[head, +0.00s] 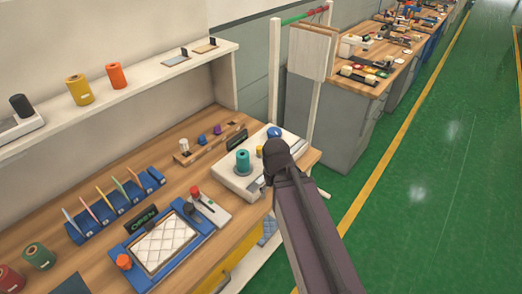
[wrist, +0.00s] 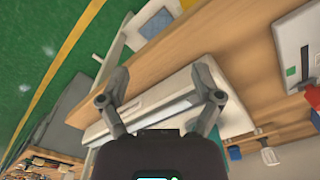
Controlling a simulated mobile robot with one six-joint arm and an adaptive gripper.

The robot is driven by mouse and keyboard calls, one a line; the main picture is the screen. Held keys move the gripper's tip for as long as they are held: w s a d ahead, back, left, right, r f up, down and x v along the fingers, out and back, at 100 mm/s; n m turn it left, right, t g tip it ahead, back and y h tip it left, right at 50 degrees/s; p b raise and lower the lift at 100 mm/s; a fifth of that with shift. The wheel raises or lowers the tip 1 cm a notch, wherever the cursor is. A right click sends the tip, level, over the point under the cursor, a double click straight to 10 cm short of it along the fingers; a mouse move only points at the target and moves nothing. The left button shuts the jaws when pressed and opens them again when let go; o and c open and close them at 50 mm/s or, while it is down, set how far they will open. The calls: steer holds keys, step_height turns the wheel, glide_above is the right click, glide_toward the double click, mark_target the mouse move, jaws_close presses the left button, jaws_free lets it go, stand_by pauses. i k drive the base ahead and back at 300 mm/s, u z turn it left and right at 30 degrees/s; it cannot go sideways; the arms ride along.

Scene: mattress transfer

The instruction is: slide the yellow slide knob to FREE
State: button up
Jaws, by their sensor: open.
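A small yellow knob (head: 261,150) sits on a white panel device (head: 236,181) at the right end of the wooden bench, beside a larger teal cylinder (head: 243,161) and a blue knob (head: 274,131). I take it for the slide knob; no FREE label can be read. My gripper (head: 275,150) is near the device's right side in the head view and covers part of it. In the wrist view my gripper (wrist: 159,98) has its two fingers spread wide and nothing between them. A pale panel lies beyond them; the yellow knob cannot be made out there.
A blue-framed tray (head: 205,222) holds a white quilted pad, with an OPEN sign (head: 142,218) behind. A small red-knobbed device (head: 211,207), a dark block (head: 236,139) and a blue rack (head: 115,205) stand on the bench. Green floor (head: 420,180) is clear at right.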

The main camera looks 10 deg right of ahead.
mark_target(259, 152)
steer(key=u, duration=0.45)
steer(key=k, duration=0.85)
steer(key=z, duration=0.4)
steer(key=i, duration=0.5)
steer(key=u, duration=0.05)
